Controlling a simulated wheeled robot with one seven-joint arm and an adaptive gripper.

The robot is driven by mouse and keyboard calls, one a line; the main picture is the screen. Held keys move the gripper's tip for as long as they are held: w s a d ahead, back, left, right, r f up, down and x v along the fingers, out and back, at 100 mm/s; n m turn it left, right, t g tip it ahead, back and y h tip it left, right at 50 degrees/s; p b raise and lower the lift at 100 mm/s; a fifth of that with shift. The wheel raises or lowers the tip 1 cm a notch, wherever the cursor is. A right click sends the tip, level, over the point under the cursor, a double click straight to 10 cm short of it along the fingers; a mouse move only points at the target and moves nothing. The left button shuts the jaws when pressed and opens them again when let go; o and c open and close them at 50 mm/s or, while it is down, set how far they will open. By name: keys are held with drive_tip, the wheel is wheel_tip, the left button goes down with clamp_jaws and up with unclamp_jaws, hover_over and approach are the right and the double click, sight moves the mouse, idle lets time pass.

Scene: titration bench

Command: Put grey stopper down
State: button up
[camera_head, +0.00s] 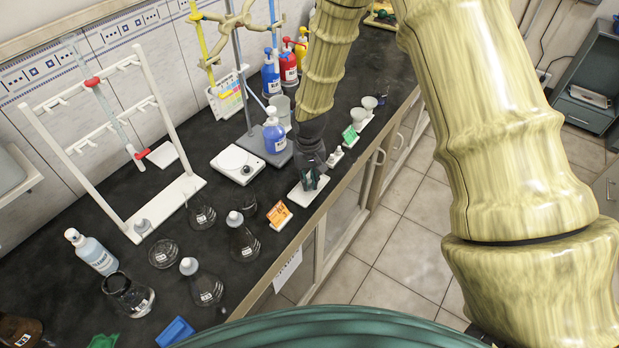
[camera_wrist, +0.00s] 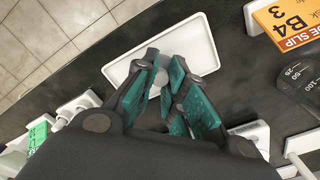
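My gripper (camera_head: 314,178) points down over a small white tray (camera_head: 297,197) near the bench's front edge. In the wrist view, the teal-padded fingers (camera_wrist: 168,85) are drawn close together over the same white tray (camera_wrist: 210,42). A rounded grey piece, which looks like the grey stopper (camera_wrist: 157,62), shows between the fingertips. The fingers hide most of it. I cannot tell whether it touches the tray. In the head view the gripper hides the stopper.
An orange card (camera_head: 279,214) stands left of the tray; a green card (camera_head: 349,134) and small white holders stand beyond it. Several glass flasks (camera_head: 243,243) stand at left.

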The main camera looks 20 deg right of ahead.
sight(310, 181)
drive_tip(key=o, duration=0.4)
wheel_tip(310, 181, up, 12)
drive_tip(key=b, duration=0.3)
drive_tip(key=shift+r+b, duration=0.15)
drive_tip(key=shift+b, duration=0.25)
drive_tip(key=shift+s, duration=0.1)
idle(0.5)
